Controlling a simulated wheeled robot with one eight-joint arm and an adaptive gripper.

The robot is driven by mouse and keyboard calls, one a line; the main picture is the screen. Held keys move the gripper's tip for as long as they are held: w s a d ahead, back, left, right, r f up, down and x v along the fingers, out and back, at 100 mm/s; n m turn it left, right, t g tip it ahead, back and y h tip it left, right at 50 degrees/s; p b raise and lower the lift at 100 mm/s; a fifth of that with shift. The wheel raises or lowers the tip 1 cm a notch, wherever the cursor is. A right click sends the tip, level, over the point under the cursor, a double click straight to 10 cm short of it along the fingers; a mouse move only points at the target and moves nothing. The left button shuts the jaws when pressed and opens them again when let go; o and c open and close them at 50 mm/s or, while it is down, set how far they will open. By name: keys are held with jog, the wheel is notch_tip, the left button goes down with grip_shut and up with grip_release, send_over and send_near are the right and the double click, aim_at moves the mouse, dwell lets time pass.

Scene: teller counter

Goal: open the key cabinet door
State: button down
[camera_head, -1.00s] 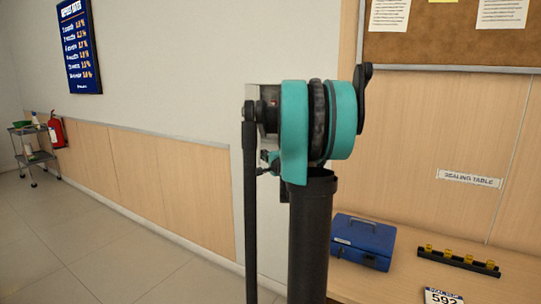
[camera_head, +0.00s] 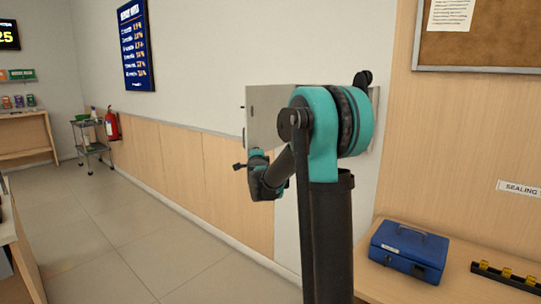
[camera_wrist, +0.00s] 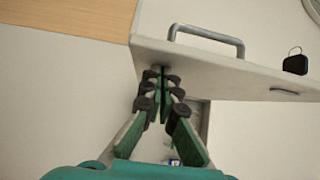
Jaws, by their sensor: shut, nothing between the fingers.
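The key cabinet is a pale grey box on the wall, mostly hidden behind my arm in the head view. Its door (camera_head: 263,117) shows left of my arm as a flat grey panel that seems to stand out from the wall. In the wrist view the door (camera_wrist: 225,68) crosses the upper right, with a grey bar handle (camera_wrist: 207,38) on it. My gripper (camera_wrist: 162,82) is shut and empty, its fingertips close to the door's lower left edge, away from the handle. I cannot tell whether they touch it. The gripper (camera_head: 241,166) also shows below the door in the head view.
A blue cash box (camera_head: 408,252) and a black rack (camera_head: 505,277) sit on the wooden counter at right. A small black object (camera_wrist: 296,63) is by the door in the wrist view. The floor to the left is clear, with a cart (camera_head: 91,136) farther back.

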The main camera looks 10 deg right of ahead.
jog(key=w+a, duration=0.6)
jog(key=w, duration=0.1)
jog(key=shift+a, duration=0.25)
